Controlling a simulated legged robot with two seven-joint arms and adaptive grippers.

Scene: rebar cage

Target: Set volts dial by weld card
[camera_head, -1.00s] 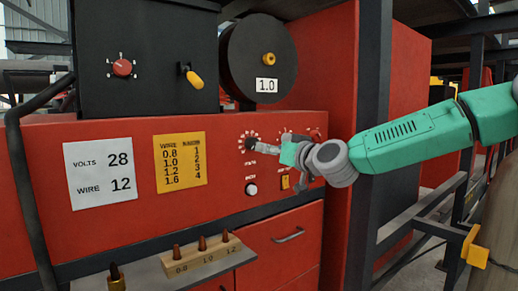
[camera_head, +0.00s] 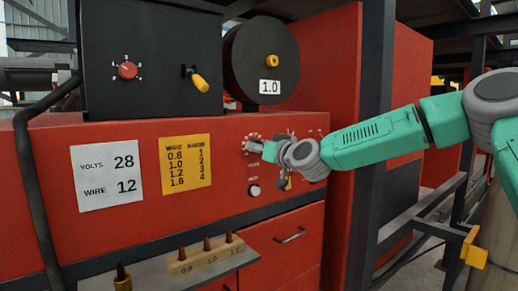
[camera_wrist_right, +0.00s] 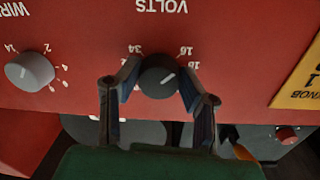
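The white weld card (camera_head: 107,175) on the red panel reads VOLTS 28 and WIRE 12. My right gripper (camera_head: 257,147) is at the volts dial, which it largely hides in the head view. In the right wrist view, upside down, the grey volts dial (camera_wrist_right: 158,75) sits between the two fingertips of my right gripper (camera_wrist_right: 159,66). The fingertips are very close on both sides; I cannot tell if they press on it. The dial's white mark points up and right, towards the numbers 16 and 18. My left gripper is not in view.
The wire dial (camera_wrist_right: 29,71) is beside the volts dial. A yellow wire and knob card (camera_head: 185,161) is right of the weld card. A shelf below holds a tip block (camera_head: 205,256). A dark post (camera_head: 368,150) stands behind my right arm.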

